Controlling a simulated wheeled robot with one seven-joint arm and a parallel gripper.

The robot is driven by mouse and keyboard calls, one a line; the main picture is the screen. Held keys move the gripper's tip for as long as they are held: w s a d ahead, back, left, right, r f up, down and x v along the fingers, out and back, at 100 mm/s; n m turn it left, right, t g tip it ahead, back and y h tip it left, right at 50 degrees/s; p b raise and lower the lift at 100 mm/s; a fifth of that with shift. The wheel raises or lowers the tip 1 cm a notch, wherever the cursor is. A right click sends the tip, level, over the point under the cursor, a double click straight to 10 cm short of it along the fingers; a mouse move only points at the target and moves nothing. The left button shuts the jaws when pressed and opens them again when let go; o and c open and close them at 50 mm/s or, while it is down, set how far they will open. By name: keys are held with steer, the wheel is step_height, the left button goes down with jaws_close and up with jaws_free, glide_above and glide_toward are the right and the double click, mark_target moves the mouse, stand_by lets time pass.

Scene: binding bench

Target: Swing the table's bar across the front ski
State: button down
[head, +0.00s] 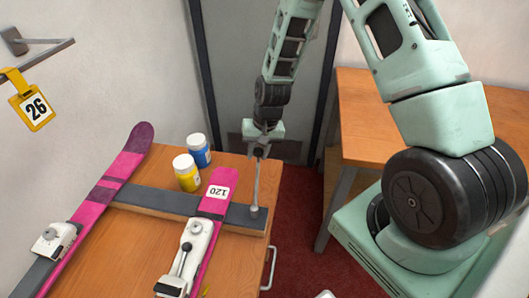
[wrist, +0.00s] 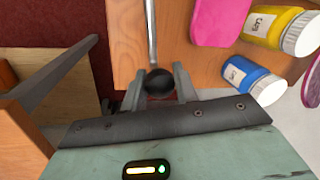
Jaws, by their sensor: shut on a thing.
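The bar (head: 256,184) is a thin grey metal rod on a round pivot at the right end of the dark rest strip (head: 166,200). It points back from the pivot, to the right of the front ski and not over it. My gripper (head: 259,147) is shut on the black knob at the bar's far end. In the wrist view the bar (wrist: 151,35) runs up from the knob (wrist: 160,85) between my fingers (wrist: 160,78). The front ski (head: 209,210) is pink with a white "120" tip and a white binding. Its pink tip (wrist: 216,18) shows in the wrist view.
A second pink ski (head: 105,190) lies to the left on the wooden table (head: 232,265). Yellow (head: 187,174) and blue (head: 199,151) jars stand behind the front ski's tip. Another wooden table (head: 375,110) stands at right.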

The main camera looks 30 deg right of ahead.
steer(key=w+a+n, duration=0.1)
steer(key=a+n, duration=0.1)
steer(key=a, duration=0.2)
steer(key=w+a+n+g+b, duration=0.1)
steer(key=a+n, duration=0.2)
steer(key=w+a+n, duration=0.1)
steer(key=a+n, duration=0.2)
steer(key=a, duration=0.1)
steer(key=shift+w+a+g+b, duration=0.2)
steer(key=shift+a+g+b, duration=0.1)
steer(key=shift+a+b, duration=0.05)
steer(key=s+a+n, duration=0.1)
steer(key=a+n, duration=0.1)
steer(key=a, duration=0.1)
steer(key=s+a+n, duration=0.1)
steer(key=a+n, duration=0.2)
steer(key=s+a+n+g+b, duration=0.1)
steer(key=s+a+n, duration=0.1)
steer(key=a, duration=0.1)
steer(key=shift+a+h, duration=0.25)
steer(key=shift+h, duration=0.05)
steer(key=shift+s+a+n, duration=0.55)
steer(key=shift+a+n, duration=0.1)
steer(key=shift+n, duration=0.15)
steer(key=shift+s, duration=0.1)
steer(key=c, duration=1.1)
jaws_free()
steer(key=shift+a, duration=0.1)
